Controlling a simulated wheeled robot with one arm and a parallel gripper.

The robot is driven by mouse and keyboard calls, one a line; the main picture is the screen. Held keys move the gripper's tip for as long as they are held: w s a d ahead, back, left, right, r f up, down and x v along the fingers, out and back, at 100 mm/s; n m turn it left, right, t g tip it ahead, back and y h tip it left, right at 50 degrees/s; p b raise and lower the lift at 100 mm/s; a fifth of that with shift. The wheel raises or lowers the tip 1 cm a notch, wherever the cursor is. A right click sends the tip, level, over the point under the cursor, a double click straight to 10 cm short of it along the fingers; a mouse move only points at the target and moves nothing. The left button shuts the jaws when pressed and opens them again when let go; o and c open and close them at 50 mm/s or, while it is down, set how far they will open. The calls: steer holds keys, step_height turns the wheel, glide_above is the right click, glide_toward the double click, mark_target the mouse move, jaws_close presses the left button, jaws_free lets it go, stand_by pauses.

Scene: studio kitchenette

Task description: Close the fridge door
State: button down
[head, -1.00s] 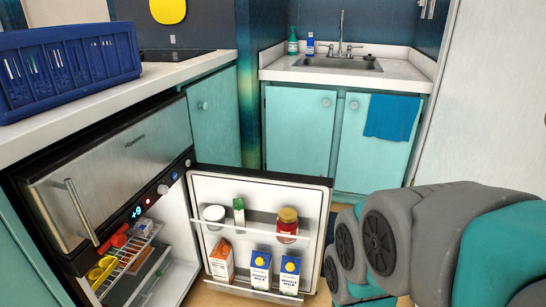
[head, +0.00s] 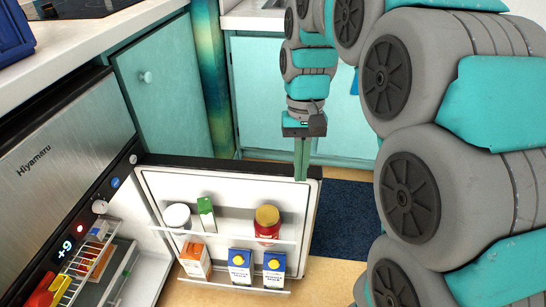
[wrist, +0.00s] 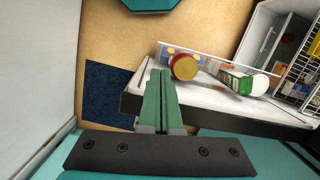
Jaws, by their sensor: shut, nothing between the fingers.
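The fridge door (head: 230,190) stands wide open, its white inner side and shelves facing me. In the wrist view its dark edge (wrist: 205,116) runs right from the fingers. The fridge (head: 50,150) is at the left, its interior exposed. My gripper (head: 301,178) points down at the top edge of the door, near its free end. In the wrist view the green fingers (wrist: 160,75) are together and empty, overlapping the door's free corner. I cannot tell whether they touch it.
The door shelves hold a red jar (head: 267,222), a white tub (head: 177,216) and several cartons (head: 240,266). Teal cabinets (head: 265,95) stand behind the door. A dark blue mat (head: 345,220) lies on the floor to the right of the door.

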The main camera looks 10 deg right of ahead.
glide_toward(275, 165)
steer(key=d+f, duration=0.1)
steer(key=d, duration=0.1)
steer(key=w+f+m, duration=0.2)
steer(key=w, duration=0.5)
steer(key=shift+s+a+f, duration=0.3)
steer(key=shift+s+f, duration=0.65)
steer(key=shift+f, duration=0.7)
steer(key=shift+s+a+f, duration=0.3)
steer(key=shift+s+f, duration=0.7)
steer(key=shift+f, duration=0.6)
steer(key=shift+s+a+f, duration=0.25)
steer(key=shift+s+f, duration=0.7)
steer(key=shift+f, duration=0.7)
